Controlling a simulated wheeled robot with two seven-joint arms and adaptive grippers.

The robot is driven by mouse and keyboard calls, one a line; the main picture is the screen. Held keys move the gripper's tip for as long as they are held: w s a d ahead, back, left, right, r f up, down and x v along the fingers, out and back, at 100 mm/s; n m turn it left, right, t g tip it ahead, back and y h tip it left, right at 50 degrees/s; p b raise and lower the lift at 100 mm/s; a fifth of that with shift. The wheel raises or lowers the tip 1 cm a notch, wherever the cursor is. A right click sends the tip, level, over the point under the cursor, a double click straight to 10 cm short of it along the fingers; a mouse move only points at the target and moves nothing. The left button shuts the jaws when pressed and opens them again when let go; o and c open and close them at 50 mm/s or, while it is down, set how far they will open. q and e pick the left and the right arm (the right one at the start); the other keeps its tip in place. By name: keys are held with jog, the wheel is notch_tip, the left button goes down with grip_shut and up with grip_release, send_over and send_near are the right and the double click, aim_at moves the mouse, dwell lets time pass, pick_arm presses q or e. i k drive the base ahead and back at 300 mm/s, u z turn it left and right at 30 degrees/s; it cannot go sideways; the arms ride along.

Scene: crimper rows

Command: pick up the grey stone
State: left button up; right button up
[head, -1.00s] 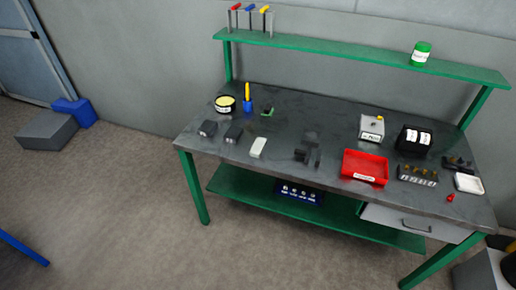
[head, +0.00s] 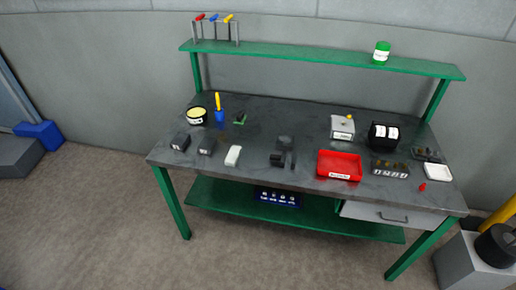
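Several small blocks lie along the front left of the dark bench top (head: 255,135). One is a pale, whitish-grey bar (head: 233,155). To its left are two dark grey blocks, one further left (head: 181,141) and one nearer the bar (head: 207,146). I cannot tell for certain which of these is the grey stone. A dark item (head: 282,158) with upright parts stands at the middle front. Neither of my grippers is in view.
On the bench are a yellow-topped round tin (head: 197,116), a red tray (head: 339,166), a black box (head: 383,136) and a white dish (head: 438,172). A green shelf (head: 320,58) runs above. A grey box (head: 470,262) stands right of the bench. Floor in front is clear.

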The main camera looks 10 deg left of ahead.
aim_at(231, 160)
jog(key=u, duration=0.05)
jog(key=i, duration=1.6)
jog(key=u, duration=0.1)
